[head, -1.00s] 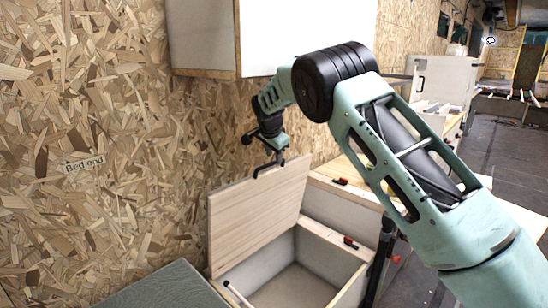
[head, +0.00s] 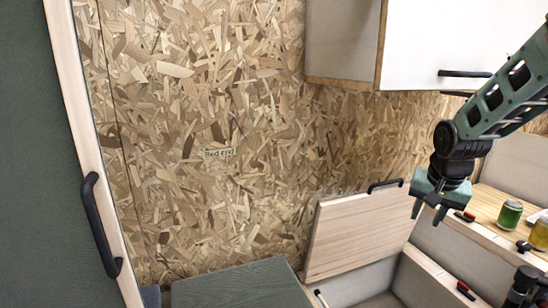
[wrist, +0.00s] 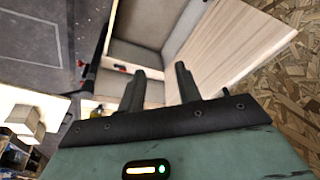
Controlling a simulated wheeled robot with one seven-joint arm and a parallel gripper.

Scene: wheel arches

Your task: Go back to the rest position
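My gripper (head: 428,212) hangs at the right of the head view, fingers pointing down, in front of and to the right of a raised wooden lid (head: 355,235). The lid stands open, leaning near the chipboard wall, with a black handle (head: 385,185) on its top edge. The gripper is apart from the handle. In the wrist view the two dark fingers (wrist: 158,88) are spread with nothing between them. The open bench box (wrist: 150,22) and the lid (wrist: 225,45) lie beyond them.
A white wall cabinet (head: 430,45) hangs above. A dark green door (head: 35,150) with a black handle stands at the left. A green can (head: 510,214) and a yellow jar (head: 539,232) stand on the wooden counter. A dark green cushion (head: 240,285) lies below the wall.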

